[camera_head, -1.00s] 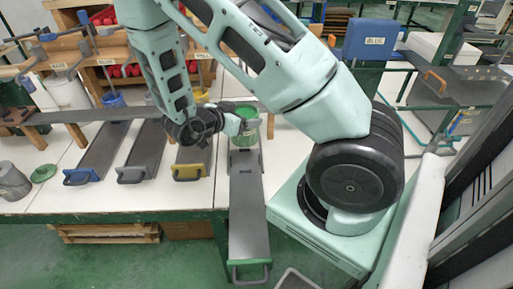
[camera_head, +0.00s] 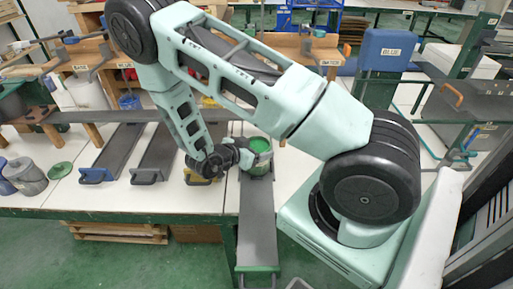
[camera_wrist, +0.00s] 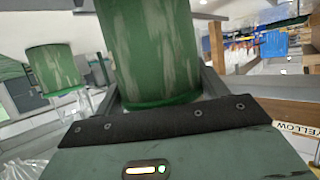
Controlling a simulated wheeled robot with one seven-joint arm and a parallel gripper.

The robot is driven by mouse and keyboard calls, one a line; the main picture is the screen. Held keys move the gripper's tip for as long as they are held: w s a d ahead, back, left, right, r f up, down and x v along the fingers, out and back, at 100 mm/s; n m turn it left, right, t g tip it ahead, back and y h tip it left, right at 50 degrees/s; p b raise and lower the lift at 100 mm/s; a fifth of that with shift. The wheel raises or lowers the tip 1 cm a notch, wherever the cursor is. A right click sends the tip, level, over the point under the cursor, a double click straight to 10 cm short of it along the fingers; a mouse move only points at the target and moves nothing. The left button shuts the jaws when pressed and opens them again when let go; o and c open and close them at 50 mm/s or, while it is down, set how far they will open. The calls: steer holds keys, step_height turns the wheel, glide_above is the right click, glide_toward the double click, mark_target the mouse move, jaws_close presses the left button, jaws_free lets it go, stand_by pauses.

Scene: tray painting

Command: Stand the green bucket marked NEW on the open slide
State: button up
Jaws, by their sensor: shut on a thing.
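My gripper (camera_head: 238,156) is shut on the green bucket (camera_head: 260,152), which is upright with green paint visible at its top. In the wrist view the bucket (camera_wrist: 150,50) stands between the two fingers, with streaked green sides. No NEW mark is readable. The open slide (camera_head: 257,225) is a long dark board with a green handle (camera_head: 257,269), pulled out past the table's front edge. The bucket is over the slide's far part. I cannot tell whether its base touches the slide.
The front part of the open slide is bare.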

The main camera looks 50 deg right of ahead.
steer(key=shift+f, duration=0.2)
steer(key=o, duration=1.6)
steer(key=shift+r, duration=0.15)
